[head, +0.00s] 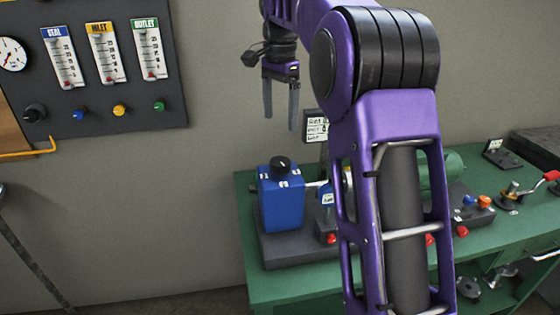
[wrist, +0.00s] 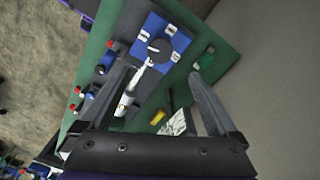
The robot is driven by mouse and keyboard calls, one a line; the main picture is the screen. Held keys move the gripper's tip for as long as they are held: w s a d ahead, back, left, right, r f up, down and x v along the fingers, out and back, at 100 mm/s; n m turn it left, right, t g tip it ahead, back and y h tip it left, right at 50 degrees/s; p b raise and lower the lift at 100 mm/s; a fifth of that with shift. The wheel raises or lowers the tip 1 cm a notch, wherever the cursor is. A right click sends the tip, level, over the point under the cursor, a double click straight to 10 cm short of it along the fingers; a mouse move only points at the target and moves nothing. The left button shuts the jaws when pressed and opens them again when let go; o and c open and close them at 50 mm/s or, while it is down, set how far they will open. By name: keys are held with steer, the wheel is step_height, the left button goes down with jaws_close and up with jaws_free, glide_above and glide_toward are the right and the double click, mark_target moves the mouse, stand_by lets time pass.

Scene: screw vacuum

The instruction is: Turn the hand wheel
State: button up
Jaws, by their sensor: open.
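I cannot clearly make out a hand wheel in either view; my purple arm hides the middle of the bench in the head view. A blue block (head: 283,205) with a round black knob (head: 281,163) on top stands at the bench's left end. In the wrist view the blue block (wrist: 150,32) and the black knob (wrist: 160,50) lie beyond my fingers. My gripper (head: 280,108) hangs above and behind the blue block, fingers down, open and empty. In the wrist view, its fingers (wrist: 166,74) are apart with nothing held between them.
A green bench (head: 257,290) carries red buttons, a control box (head: 475,211) and a red-handled fitting (head: 510,195) at right. A dark wall panel (head: 90,105) with gauges and coloured knobs hangs at left. The wall between panel and gripper is bare.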

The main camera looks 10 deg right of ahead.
mark_target(280, 161)
step_height(280, 161, down, 12)
steer(key=shift+f+b, duration=0.1)
steer(key=shift+b, duration=0.95)
steer(key=c, duration=1.4)
steer(key=shift+o, duration=0.2)
steer(key=shift+n+p, duration=0.35)
steer(key=shift+n, duration=0.05)
